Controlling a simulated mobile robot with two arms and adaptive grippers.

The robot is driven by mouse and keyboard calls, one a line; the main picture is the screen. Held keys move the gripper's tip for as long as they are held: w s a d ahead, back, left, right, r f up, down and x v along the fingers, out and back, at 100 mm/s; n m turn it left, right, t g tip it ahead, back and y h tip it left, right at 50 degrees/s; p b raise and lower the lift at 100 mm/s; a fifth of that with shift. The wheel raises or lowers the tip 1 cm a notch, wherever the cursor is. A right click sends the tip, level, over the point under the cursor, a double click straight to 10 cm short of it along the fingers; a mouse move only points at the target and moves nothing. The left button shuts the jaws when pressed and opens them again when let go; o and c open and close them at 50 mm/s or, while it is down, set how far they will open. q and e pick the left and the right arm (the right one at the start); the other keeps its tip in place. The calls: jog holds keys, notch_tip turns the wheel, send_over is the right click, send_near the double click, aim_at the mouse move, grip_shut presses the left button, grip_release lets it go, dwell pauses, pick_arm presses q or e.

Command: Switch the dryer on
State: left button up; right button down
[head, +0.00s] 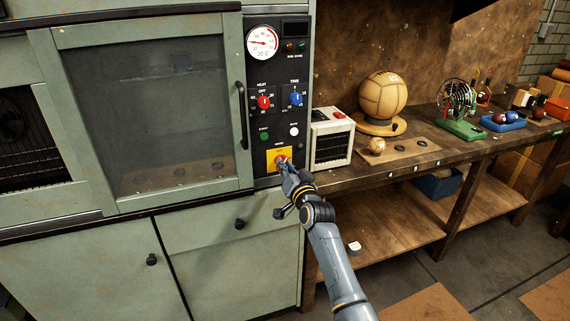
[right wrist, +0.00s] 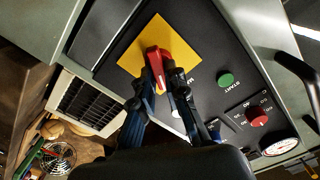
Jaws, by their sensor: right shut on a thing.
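The dryer is a pale green cabinet with a glass door (head: 150,115) and a dark control panel (head: 278,60) to the door's right. Low on the panel, a red rotary switch (head: 281,160) sits on a yellow plate (head: 271,154). My right gripper (head: 287,170) is at this switch. In the right wrist view its fingers (right wrist: 161,88) are shut on the red switch handle (right wrist: 157,62), in front of the yellow plate (right wrist: 187,41). The fingers partly cover the switch in the head view. My left gripper is not in view.
Above the switch are a green button (head: 264,134), a white button (head: 294,131), a red knob (head: 264,102), a blue knob (head: 296,98) and a dial (head: 262,42). A white vented box (head: 332,137) stands close right of the panel on the wooden bench (head: 430,160), near a leather ball (head: 381,95).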

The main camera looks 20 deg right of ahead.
jog(key=m+p, duration=0.1)
jog(key=m, duration=1)
jog(key=shift+d+f+m+p, duration=0.1)
jog(key=shift+f+m+p, duration=0.1)
jog(key=shift+m+p, duration=0.2)
dwell(0.3)
jog(key=c, duration=1.4)
grip_release()
jog(key=shift+o, duration=0.2)
